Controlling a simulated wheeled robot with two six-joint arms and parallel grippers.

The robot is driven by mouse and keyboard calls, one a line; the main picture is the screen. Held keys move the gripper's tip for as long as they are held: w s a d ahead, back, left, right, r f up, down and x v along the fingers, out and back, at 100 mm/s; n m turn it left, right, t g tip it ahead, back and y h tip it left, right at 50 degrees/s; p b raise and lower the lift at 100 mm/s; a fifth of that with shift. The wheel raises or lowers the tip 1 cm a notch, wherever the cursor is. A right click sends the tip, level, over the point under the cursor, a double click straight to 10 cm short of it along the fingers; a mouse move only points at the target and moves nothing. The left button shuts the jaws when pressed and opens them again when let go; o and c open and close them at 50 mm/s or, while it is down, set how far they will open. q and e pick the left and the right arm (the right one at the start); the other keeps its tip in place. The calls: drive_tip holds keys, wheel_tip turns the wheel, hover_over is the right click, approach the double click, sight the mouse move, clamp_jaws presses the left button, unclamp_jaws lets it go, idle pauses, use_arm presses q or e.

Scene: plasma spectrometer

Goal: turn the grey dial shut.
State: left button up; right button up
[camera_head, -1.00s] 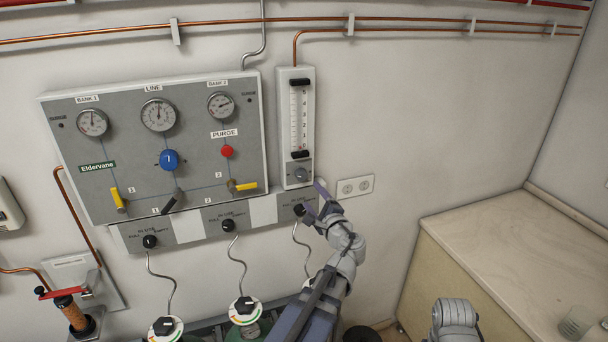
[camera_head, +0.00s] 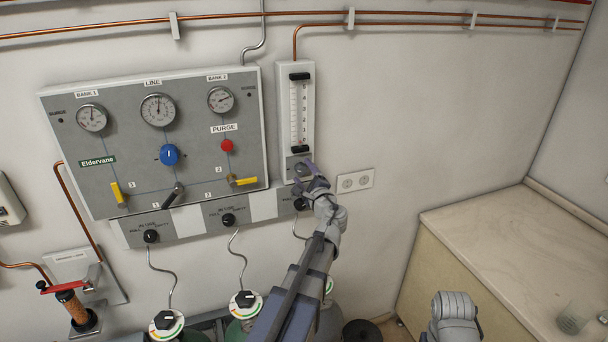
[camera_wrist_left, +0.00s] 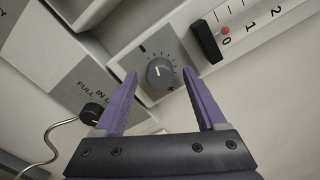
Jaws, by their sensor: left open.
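The grey dial (camera_head: 302,169) is a round knob at the foot of the white flowmeter (camera_head: 307,110) on the wall. In the left wrist view the dial (camera_wrist_left: 160,73) has a white pointer line, tick marks around it and a plus sign at its lower right. My left gripper (camera_head: 306,177) is in front of the dial. In the left wrist view its purple fingers (camera_wrist_left: 159,76) are spread, one on each side of the dial, with gaps showing. I cannot tell how far the tips are from the panel. My right gripper is not in view; only part of my right arm shows.
The gas panel (camera_head: 135,180) with gauges, a blue knob and yellow levers is left of the flowmeter. A black knob (camera_wrist_left: 92,113) sits close below the dial. A socket plate (camera_head: 355,182) is to the right. A counter (camera_head: 510,240) stands farther right.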

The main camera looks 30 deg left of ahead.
use_arm(q)
clamp_jaws()
idle(0.7)
